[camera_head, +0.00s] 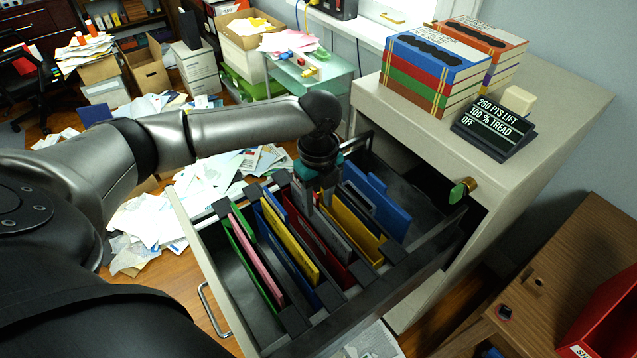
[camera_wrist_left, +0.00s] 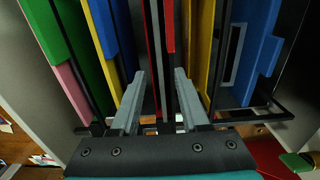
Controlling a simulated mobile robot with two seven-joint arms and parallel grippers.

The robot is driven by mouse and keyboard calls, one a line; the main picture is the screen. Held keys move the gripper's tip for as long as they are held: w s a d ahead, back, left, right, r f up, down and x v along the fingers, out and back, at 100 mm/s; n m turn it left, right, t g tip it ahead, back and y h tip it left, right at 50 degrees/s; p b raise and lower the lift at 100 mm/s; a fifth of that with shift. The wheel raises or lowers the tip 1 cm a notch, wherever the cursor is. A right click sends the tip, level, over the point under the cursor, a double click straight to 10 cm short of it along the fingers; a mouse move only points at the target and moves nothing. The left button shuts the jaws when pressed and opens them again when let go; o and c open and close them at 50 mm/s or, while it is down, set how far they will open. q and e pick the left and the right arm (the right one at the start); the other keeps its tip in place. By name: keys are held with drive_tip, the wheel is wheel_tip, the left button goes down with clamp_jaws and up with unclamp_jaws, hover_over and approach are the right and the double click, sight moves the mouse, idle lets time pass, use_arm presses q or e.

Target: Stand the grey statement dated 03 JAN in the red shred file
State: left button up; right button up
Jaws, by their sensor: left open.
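The open drawer holds coloured hanging files. The red file (camera_head: 308,236) is in the middle row, with a grey sheet (camera_head: 333,231) upright at its right side. In the left wrist view, the grey sheet shows as a thin strip (camera_wrist_left: 155,62) between red edges of the file (camera_wrist_left: 170,28). My left gripper (camera_head: 319,203) is down among the files, its fingers apart on either side of this red-and-grey pair. Both fingers of the left gripper show in the wrist view (camera_wrist_left: 160,100). No date on the sheet is readable. My right gripper is not in view.
Yellow (camera_head: 349,228), blue (camera_head: 376,204) and green (camera_head: 252,266) files stand close by in the drawer (camera_head: 185,222). The cabinet top carries books (camera_head: 432,72) and a black sign (camera_head: 495,128). A red container (camera_head: 608,315) sits at lower right. Papers litter the floor.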

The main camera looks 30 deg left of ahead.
sight(318, 214)
use_arm(q)
wheel_tip(318, 214, down, 3)
drive_tip(key=shift+r, duration=0.1)
drive_tip(key=shift+f, duration=0.2)
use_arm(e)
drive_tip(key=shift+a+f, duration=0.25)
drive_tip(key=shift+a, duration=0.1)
use_arm(q)
clamp_jaws()
drive_tip(key=shift+r, duration=0.15)
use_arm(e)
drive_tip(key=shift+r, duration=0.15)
use_arm(q)
drive_tip(key=shift+r+p, duration=0.9)
drive_tip(key=shift+p, duration=0.3)
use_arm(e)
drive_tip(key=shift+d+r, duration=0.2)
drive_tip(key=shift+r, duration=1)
